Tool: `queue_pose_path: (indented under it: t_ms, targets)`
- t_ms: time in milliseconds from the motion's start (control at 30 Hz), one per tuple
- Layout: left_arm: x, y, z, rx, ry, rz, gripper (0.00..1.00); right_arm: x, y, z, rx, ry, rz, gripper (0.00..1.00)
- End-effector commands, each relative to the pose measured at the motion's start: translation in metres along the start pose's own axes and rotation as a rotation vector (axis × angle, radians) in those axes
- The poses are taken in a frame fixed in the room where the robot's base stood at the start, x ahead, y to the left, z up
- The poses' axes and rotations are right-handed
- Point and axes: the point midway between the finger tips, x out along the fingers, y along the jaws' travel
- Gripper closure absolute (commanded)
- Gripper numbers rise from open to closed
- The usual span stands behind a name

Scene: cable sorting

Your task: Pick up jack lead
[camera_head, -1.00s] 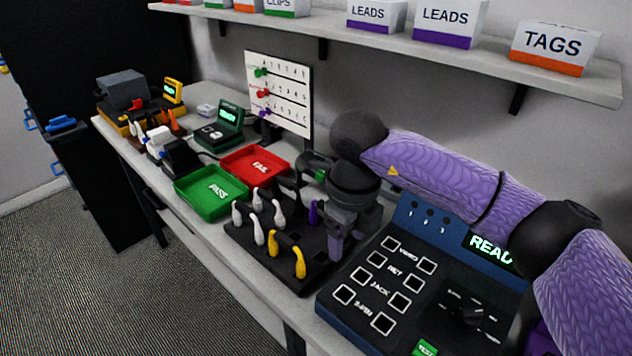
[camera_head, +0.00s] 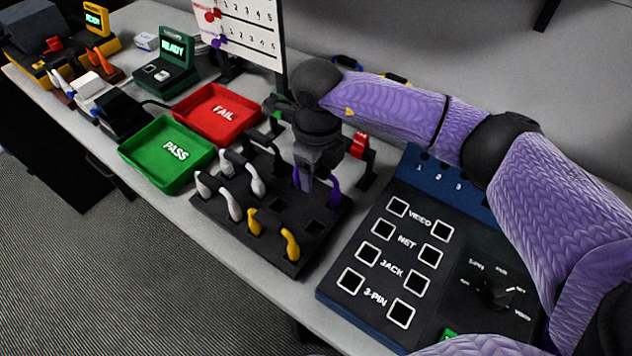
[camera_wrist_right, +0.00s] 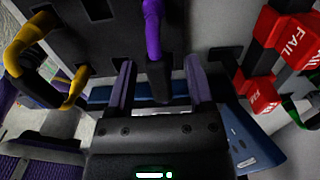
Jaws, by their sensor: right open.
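A rack (camera_head: 275,262) of leads stands on the bench, with white leads (camera_head: 257,187), yellow leads (camera_head: 290,243) and a purple lead (camera_head: 334,193) in it. No label on the leads tells me which is the jack lead. My right gripper (camera_head: 308,186) is low over the purple lead's part of the rack and hides some of that lead. In the right wrist view the gripper (camera_wrist_right: 158,88) is open, with the purple lead (camera_wrist_right: 152,32) and its black plug between the two fingers. Contact cannot be told. My left gripper is out of view.
A blue tester (camera_head: 385,325) with labelled sockets, one row marked JACK, is right of the rack. A green PASS tray (camera_head: 150,178) and a red FAIL tray (camera_head: 190,112) are to the left.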

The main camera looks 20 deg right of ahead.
Motion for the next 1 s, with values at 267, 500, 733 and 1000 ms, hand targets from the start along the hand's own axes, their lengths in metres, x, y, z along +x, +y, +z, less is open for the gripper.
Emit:
queue_pose_path:
  t_ms: [267, 500, 733, 1000]
  targets:
    - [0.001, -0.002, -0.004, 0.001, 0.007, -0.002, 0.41, 0.003, 0.0, 0.0, -0.001, -0.001, -0.001, 0.47]
    - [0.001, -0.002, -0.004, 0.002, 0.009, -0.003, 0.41, 0.003, 0.0, 0.0, -0.001, -0.001, -0.001, 0.98]
    - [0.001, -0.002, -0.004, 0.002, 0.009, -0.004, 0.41, 0.003, 0.0, 0.0, -0.001, -0.001, -0.001, 1.0]
    - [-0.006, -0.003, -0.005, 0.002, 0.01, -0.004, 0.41, -0.019, 0.0, 0.001, -0.002, -0.005, -0.002, 1.0]
